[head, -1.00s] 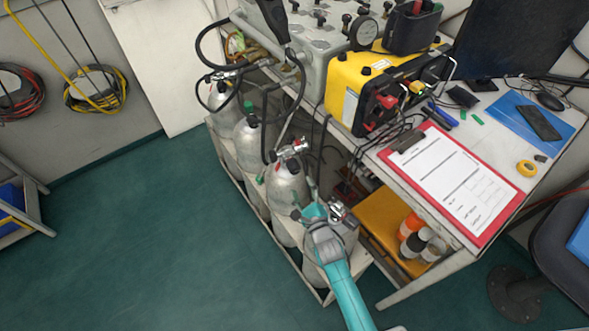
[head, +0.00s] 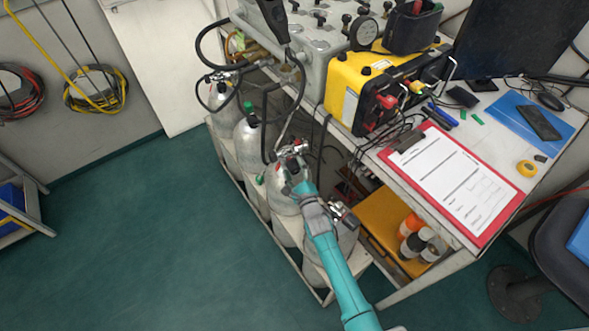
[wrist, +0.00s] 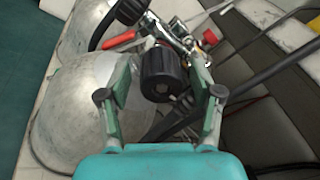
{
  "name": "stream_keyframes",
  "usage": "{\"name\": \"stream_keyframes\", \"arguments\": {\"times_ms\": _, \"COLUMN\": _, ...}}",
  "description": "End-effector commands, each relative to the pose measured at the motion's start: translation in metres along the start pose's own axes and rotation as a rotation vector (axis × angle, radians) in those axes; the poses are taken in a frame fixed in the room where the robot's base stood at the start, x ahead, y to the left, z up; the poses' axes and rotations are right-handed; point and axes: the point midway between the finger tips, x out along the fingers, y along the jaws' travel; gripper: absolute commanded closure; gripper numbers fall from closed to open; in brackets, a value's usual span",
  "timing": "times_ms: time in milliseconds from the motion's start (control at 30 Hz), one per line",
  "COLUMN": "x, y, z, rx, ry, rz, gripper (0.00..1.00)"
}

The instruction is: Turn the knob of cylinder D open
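In the wrist view a ribbed black knob (wrist: 163,78) on a metal cylinder valve (wrist: 172,32) appears between the two fingers of my open gripper (wrist: 162,75). A gap shows on each side of the knob. In the head view my gripper (head: 292,182) is over a silver cylinder (head: 281,203) with a valve (head: 291,150) on top. This cylinder stands just behind the nearest cylinder (head: 342,250) in the row. My gripper hides the knob in the head view. I cannot read a letter on any cylinder, so I cannot tell which is D.
More cylinders (head: 248,142) stand farther back in the low rack (head: 302,282). Hoses (head: 291,112) hang by the valves. The bench with the yellow box (head: 372,82) and clipboard (head: 451,185) is on the right. The green floor (head: 140,240) on the left is clear.

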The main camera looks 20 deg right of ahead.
Motion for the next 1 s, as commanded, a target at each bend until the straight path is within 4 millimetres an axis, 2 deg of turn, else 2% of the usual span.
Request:
{"name": "stream_keyframes", "arguments": {"times_ms": 33, "x": -0.0001, "y": 0.0000, "z": 0.0000, "rx": 0.000, "ry": 0.000, "rz": 0.000, "gripper": 0.52}}
{"name": "stream_keyframes", "arguments": {"times_ms": 200, "x": -0.0002, "y": 0.0000, "z": 0.0000, "rx": 0.000, "ry": 0.000, "rz": 0.000, "gripper": 0.93}}
{"name": "stream_keyframes", "arguments": {"times_ms": 633, "x": -0.0003, "y": 0.0002, "z": -0.0001, "rx": -0.072, "ry": -0.003, "rz": -0.003, "gripper": 0.93}}
{"name": "stream_keyframes", "arguments": {"times_ms": 1000, "x": -0.0003, "y": 0.0001, "z": -0.0004, "rx": -0.363, "ry": -0.015, "rz": -0.014, "gripper": 0.93}}
